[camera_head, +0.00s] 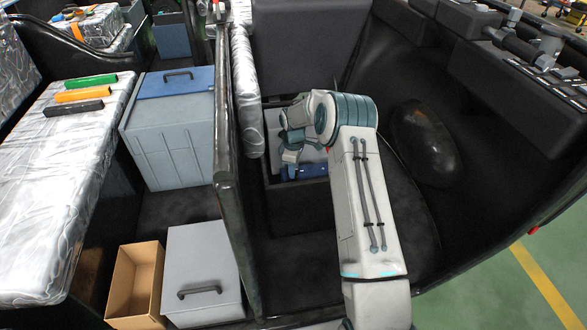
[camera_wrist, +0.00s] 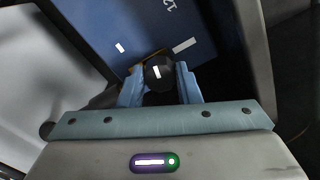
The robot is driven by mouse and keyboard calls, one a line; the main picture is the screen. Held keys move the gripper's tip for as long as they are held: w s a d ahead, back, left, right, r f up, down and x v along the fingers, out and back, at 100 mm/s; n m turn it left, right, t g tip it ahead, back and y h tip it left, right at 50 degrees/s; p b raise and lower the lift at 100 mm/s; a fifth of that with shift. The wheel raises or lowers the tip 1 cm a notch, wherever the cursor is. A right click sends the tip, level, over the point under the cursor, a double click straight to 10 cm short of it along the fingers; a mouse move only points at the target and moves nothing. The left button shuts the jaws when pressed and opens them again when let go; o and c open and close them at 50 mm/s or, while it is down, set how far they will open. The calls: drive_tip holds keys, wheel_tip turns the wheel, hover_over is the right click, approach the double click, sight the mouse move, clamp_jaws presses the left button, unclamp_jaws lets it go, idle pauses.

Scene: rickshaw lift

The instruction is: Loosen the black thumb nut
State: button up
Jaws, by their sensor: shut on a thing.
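The black thumb nut (camera_wrist: 157,75) shows in the wrist view, a round dark knob with a white mark on its face. It sits at the edge of a blue box (camera_wrist: 95,30) that carries white marks and the number 12. My gripper (camera_wrist: 160,82) has its two light-blue fingers on either side of the nut, shut on it. In the head view, my arm reaches down into a dark compartment, where part of the blue box (camera_head: 304,172) shows. The nut and my fingertips are hidden there by my arm.
A dark wall (camera_head: 228,150) stands left of the compartment, and a grey seat back (camera_head: 305,45) rises behind it. In the wrist view a pale panel (camera_wrist: 40,80) lies left of the blue box. Grey lidded boxes (camera_head: 172,140) and a cardboard box (camera_head: 135,285) stand further left.

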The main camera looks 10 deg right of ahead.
drive_tip(key=n, duration=0.6)
drive_tip(key=shift+n, duration=0.3)
drive_tip(key=n, duration=0.5)
drive_tip(key=shift+w+n+p, duration=0.1)
drive_tip(key=shift+n+p, duration=0.25)
drive_tip(key=shift+n, duration=0.05)
drive_tip(key=o, duration=1)
wheel_tip(320, 180, up, 14)
drive_tip(key=shift+f+p, duration=0.1)
drive_tip(key=shift+p, duration=0.65)
drive_tip(key=shift+a, duration=0.1)
